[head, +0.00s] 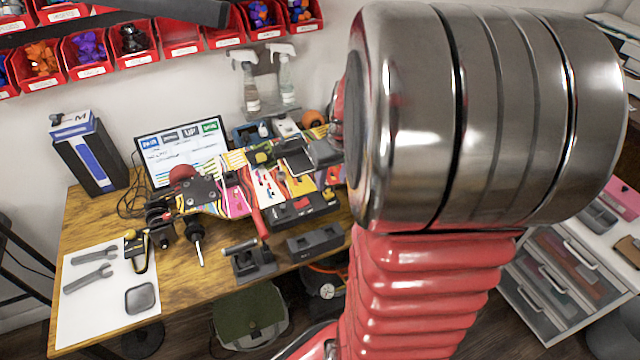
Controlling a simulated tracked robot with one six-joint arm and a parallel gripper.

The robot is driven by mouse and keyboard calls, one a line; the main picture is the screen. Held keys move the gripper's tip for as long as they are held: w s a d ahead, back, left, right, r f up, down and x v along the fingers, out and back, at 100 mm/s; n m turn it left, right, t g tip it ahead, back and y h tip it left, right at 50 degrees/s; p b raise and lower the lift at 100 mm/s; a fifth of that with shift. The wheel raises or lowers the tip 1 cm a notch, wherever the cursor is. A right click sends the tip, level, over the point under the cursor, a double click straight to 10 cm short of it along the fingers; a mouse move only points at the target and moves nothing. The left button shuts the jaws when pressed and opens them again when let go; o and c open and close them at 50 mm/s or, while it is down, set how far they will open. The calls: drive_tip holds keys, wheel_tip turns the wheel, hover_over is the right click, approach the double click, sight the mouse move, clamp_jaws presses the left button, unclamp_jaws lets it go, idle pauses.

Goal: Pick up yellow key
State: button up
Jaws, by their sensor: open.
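A small yellow and black tool (142,256) lies at the right edge of the white mat (85,318) on the left part of the workbench. It may be the yellow key, but it is too small to tell for sure. Two grey wrenches (90,278) lie on the mat to its left. My gripper is not in view; my own large metal and red arm links fill the right half of the head view and hide part of the bench.
A colourful board (270,185) with parts mounted on it spans the wooden workbench (85,215). A screwdriver (196,240) and black holders (315,243) stand in front of it. A monitor (182,150) stands behind. Red bins (88,52) hang above. Drawers (555,275) stand at right.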

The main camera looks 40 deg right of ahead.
sight(330, 189)
drive_tip(key=shift+f, duration=0.1)
drive_tip(key=shift+x, duration=2.6)
drive_tip(key=shift+c, duration=0.6)
clamp_jaws()
